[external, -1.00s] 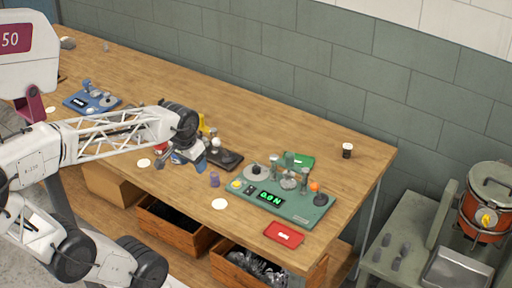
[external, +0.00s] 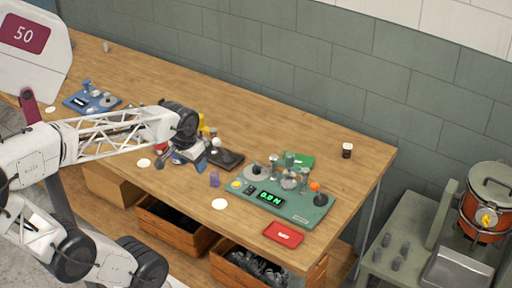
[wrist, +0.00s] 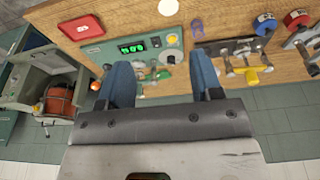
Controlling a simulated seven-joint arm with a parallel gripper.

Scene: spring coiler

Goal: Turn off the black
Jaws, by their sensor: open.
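A black coiler (external: 228,158) lies near the middle of the bench, partly hidden behind my gripper in the external view. In the wrist view the black coiler (wrist: 228,45) is at upper right, with metal posts and a yellow part. My gripper (external: 182,160) is above the bench, in front and left of the black coiler. In the wrist view its blue fingers stand apart with nothing between them (wrist: 161,82). A green coiler (external: 290,208) with a lit green display sits to the right; it also shows in the wrist view (wrist: 108,53).
A blue coiler (external: 92,102) is at the far left of the bench. A red card (external: 283,234), a purple piece (external: 215,180) and white discs lie near the front edge. A small dark cup (external: 347,150) stands at the back right. The bench's back strip is mostly clear.

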